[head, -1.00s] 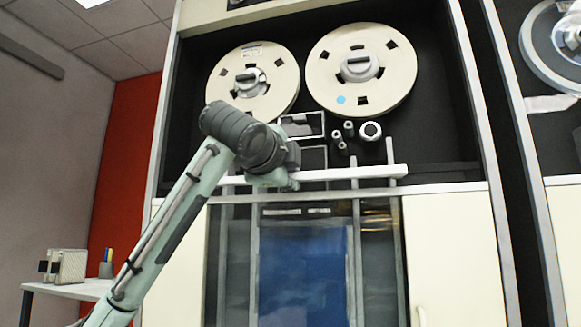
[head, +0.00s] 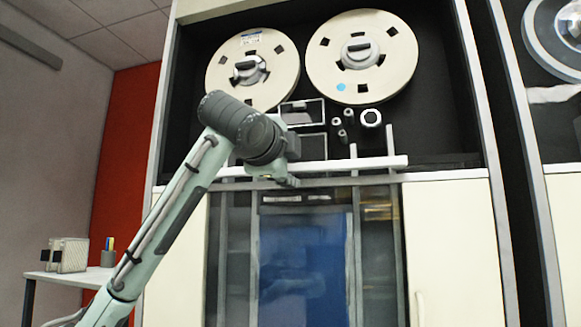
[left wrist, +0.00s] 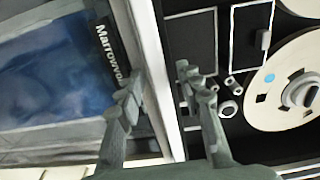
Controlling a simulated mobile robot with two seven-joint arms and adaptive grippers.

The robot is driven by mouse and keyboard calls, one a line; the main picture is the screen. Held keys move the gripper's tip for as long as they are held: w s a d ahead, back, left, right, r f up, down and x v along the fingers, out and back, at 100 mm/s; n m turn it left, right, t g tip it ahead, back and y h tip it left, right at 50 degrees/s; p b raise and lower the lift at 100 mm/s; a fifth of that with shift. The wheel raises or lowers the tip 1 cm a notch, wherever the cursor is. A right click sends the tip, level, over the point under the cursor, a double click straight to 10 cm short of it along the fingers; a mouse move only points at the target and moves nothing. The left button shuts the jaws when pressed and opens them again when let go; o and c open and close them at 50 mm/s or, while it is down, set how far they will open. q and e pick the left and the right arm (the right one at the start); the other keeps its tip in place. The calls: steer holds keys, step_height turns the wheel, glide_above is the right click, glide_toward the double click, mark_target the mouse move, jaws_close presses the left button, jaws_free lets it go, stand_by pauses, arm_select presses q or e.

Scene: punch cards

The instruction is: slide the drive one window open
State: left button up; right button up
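The drive one window is hard to make out as clear glass. A pale horizontal bar (head: 350,164), apparently its edge, crosses the cabinet below the tape reels. My left gripper (head: 288,181) is at the left part of this bar in the head view, its fingertips mostly hidden behind the wrist. In the left wrist view, the fingers of my left gripper (left wrist: 160,82) stand apart on either side of the pale bar (left wrist: 152,60). The left-hand finger is close to or touching its edge. Dark space shows between the bar and the right-hand finger. My right gripper is not in view.
Two cream reels (head: 361,56) and small rollers (head: 371,118) sit above the bar. A blue glossy panel (head: 300,275) is below, between cream doors (head: 445,250). A second drive (head: 556,100) stands at right. A side table (head: 65,279) is at far left.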

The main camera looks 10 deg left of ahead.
arm_select(q)
steer(key=s, duration=1.2)
steer(key=shift+a, duration=0.2)
